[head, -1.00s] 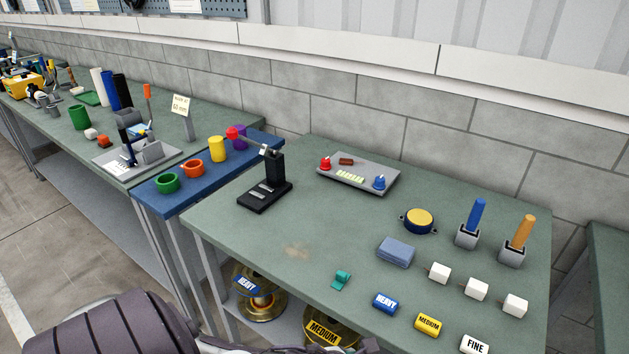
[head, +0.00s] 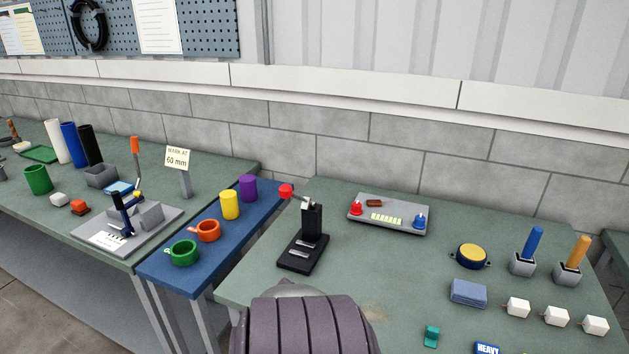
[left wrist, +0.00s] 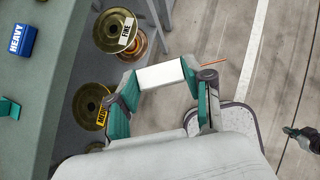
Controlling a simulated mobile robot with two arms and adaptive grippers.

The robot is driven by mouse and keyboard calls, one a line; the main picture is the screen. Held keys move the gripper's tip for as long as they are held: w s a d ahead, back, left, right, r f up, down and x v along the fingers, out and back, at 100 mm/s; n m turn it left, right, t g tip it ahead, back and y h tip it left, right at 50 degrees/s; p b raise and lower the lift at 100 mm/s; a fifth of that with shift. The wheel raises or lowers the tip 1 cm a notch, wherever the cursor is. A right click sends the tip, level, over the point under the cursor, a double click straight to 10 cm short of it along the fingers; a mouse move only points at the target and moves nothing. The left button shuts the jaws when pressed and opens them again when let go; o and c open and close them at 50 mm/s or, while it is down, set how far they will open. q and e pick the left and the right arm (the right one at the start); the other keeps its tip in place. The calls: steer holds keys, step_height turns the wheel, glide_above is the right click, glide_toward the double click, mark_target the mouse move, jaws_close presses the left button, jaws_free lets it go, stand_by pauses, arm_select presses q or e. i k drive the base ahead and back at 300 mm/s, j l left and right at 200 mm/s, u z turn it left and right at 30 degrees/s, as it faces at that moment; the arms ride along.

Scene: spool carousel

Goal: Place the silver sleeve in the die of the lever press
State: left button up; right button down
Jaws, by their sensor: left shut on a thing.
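The lever press (head: 311,222) is black, with a red-knobbed lever, and stands at the left end of the near green bench in the head view. Its base carries small silver parts; I cannot make out the die clearly.
A grey panel (head: 390,213) with red and blue knobs stands behind the press. A blue board (head: 190,265) with coloured cups lies to its left. A blue-grey block (head: 468,292) and white cubes are at right. Brass spools (left wrist: 118,30) sit below the bench.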

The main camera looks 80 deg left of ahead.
mark_target(303, 250)
steer(key=k+j+z, duration=0.1)
steer(key=k+j, duration=0.15)
steer(key=k, duration=0.2)
steer(key=k+j+z, duration=0.1)
steer(key=k, duration=0.35)
steer(key=k+j+z, duration=0.1)
steer(key=k+j, duration=0.2)
steer(key=k, duration=0.15)
steer(key=k+j+z, duration=0.1)
steer(key=k, duration=0.4)
